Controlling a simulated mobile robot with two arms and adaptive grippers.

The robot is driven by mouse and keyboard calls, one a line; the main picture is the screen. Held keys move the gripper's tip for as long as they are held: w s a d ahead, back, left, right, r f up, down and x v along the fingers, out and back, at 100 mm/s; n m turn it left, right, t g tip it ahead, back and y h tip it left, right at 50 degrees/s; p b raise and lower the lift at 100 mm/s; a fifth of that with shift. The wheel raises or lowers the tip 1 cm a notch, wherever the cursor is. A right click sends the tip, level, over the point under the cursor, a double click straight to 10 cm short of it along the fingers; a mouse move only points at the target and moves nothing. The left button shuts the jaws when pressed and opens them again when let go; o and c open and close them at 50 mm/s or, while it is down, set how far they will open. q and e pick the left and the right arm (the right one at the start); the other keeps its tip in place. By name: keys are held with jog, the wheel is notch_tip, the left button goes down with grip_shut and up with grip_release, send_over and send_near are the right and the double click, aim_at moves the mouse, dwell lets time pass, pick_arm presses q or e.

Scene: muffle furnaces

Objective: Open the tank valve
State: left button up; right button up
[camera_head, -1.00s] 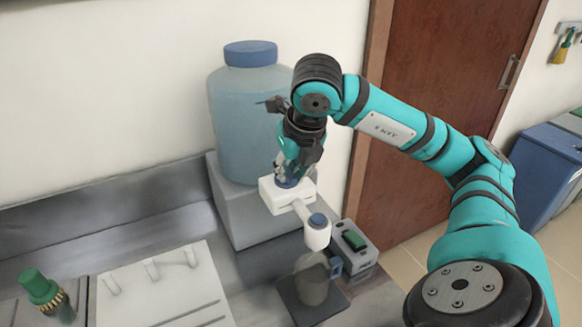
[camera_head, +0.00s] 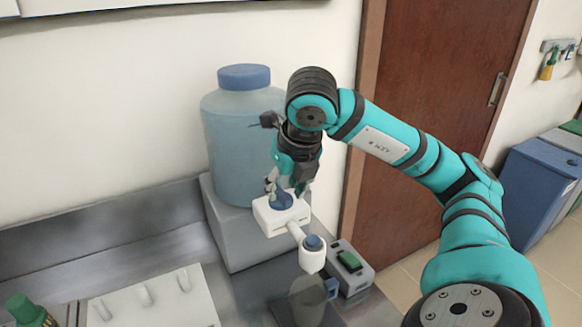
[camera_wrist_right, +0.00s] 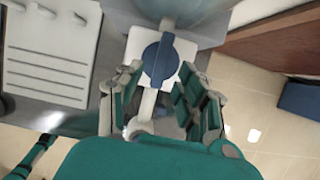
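The water tank (camera_head: 237,150) is a large translucent blue bottle with a blue lid. Its white valve body (camera_head: 270,220) sticks out at the front, low down, with a blue round knob (camera_head: 283,201) on top. The knob also shows in the right wrist view (camera_wrist_right: 158,62), with a raised bar across it. My right gripper (camera_head: 287,188) points down at the knob from above. In the right wrist view my right gripper (camera_wrist_right: 160,75) has its fingers apart, one on each side of the knob, with gaps visible. Contact cannot be told. My left gripper is out of view.
A clear beaker (camera_head: 308,298) stands below the spout (camera_head: 312,255). A white panel with pegs (camera_head: 150,300) and a green-capped bottle (camera_head: 28,310) are at the left.

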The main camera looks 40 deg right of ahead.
jog(key=v, duration=1)
jog(key=shift+s+r, duration=0.1)
dwell(0.9)
